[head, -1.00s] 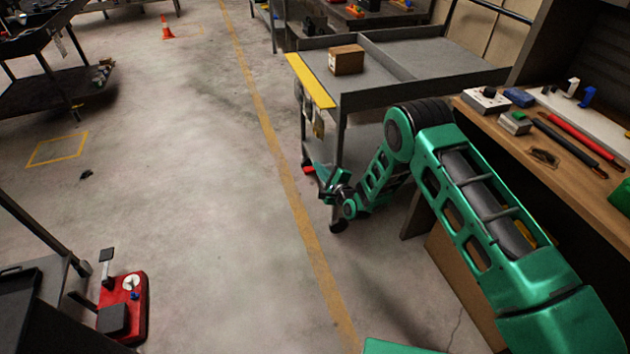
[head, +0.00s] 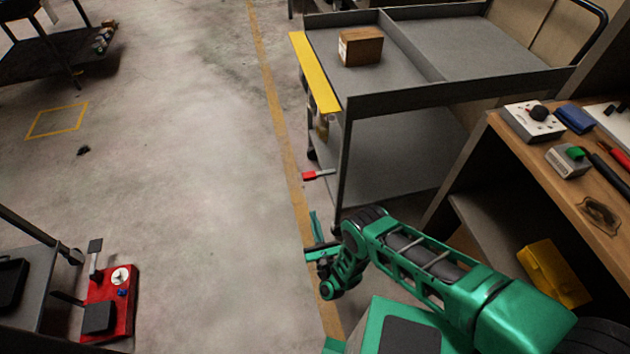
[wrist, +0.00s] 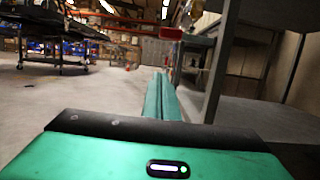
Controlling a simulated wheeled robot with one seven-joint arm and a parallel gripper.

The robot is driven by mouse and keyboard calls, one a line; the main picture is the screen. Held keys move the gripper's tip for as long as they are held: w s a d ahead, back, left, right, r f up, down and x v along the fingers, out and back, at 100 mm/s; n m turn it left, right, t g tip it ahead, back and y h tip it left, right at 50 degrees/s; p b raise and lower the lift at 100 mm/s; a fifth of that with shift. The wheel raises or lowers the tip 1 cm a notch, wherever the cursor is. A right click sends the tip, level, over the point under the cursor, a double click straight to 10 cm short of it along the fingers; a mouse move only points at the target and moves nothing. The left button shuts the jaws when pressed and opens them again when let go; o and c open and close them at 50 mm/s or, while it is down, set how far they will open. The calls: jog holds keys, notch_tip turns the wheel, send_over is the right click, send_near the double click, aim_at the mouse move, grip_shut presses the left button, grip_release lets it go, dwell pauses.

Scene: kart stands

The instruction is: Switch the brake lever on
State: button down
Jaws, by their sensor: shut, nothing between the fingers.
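The likely brake lever (head: 311,175), a short bar with a red end, sticks out left from the near left leg of the grey cart (head: 455,103). In the wrist view, a red piece (wrist: 171,33) that looks like the same lever shows just above and right of the fingertips. My green gripper (head: 314,222) is low beside the cart, nearer to me than the lever and apart from it in the head view. In the wrist view its fingers (wrist: 160,82) are together, with nothing between them. The gap in depth to the lever is hard to judge.
A cardboard box (head: 361,46) sits on the cart, which has a yellow left edge (head: 314,70). A wooden bench (head: 560,180) with small devices stands right; a yellow bin (head: 553,272) is below. A red pedal unit (head: 108,302) lies left. The floor between is clear.

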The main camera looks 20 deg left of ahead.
aim_at(319, 174)
jog(key=shift+w+d, duration=0.2)
jog(key=shift+w, duration=0.05)
jog(key=shift+w, duration=0.1)
jog(key=w+a+r, duration=0.5)
jog(key=w+r, duration=0.1)
jog(key=w, duration=0.2)
jog(key=shift+r, duration=0.2)
dwell(0.4)
jog(key=shift+w, duration=0.1)
